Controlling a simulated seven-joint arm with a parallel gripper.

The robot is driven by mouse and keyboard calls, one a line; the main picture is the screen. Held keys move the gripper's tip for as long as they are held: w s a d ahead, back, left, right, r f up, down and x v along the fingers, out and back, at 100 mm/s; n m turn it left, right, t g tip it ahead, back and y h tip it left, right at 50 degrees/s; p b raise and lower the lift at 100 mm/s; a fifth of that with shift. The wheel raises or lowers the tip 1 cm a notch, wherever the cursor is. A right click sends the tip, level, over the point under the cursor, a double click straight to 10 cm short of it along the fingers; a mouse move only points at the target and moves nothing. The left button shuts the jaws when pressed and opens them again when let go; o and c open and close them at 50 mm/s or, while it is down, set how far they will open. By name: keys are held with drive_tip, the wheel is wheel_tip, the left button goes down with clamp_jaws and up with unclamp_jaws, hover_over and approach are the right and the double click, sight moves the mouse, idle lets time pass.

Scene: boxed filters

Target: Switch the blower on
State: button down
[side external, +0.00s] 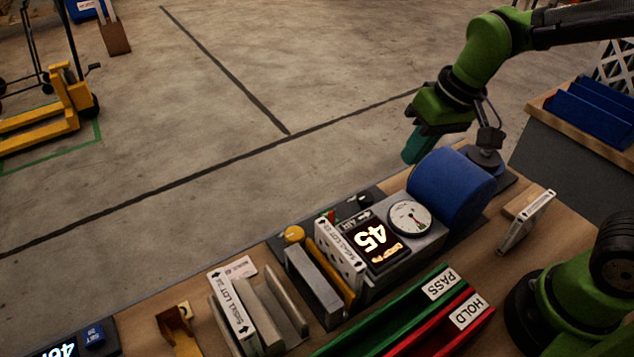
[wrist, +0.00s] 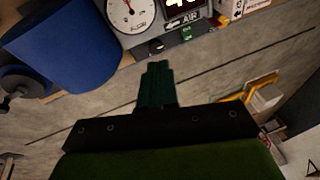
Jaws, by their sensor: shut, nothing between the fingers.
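The test unit has a blue drum (side external: 452,187), a round gauge (side external: 410,218) and a lit display (side external: 374,243) reading 45. In the wrist view, the unit's edge carries a dark knob (wrist: 156,46) and a small green marked spot (wrist: 187,33) near an AIR label (wrist: 182,19). Which of these is the blower switch, I cannot tell for sure. My gripper (side external: 415,155) is beyond the unit, above floor level, beside the blue drum. In the wrist view its fingers (wrist: 158,68) are shut and empty, apart from the knob in the picture.
A white boxed filter (side external: 340,252) stands in the unit's slot. Green PASS (side external: 400,315) and red HOLD (side external: 440,325) trays lie in front. A blue bin (side external: 595,112) stands at right. Open floor lies behind the bench.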

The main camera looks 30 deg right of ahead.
drive_tip(key=s+d+r+m+t, duration=0.2)
drive_tip(key=s+d+r+t, duration=0.2)
drive_tip(key=s+d+r, duration=0.1)
drive_tip(key=shift+s+d+r, duration=0.15)
drive_tip(key=shift+s+d, duration=0.6)
drive_tip(key=shift+s, duration=0.25)
drive_tip(key=w+a+f+n+g, duration=0.3)
drive_tip(key=w+a+n, duration=0.3)
drive_tip(key=n, duration=0.4)
drive_tip(key=w+a+f+n+g+y, duration=0.1)
drive_tip(key=w+a+f+n+g, duration=0.3)
drive_tip(key=n, duration=0.7)
drive_tip(key=shift+w+a+f+n, duration=0.3)
drive_tip(key=shift+w+a, duration=1.05)
drive_tip(key=shift+w, duration=1.05)
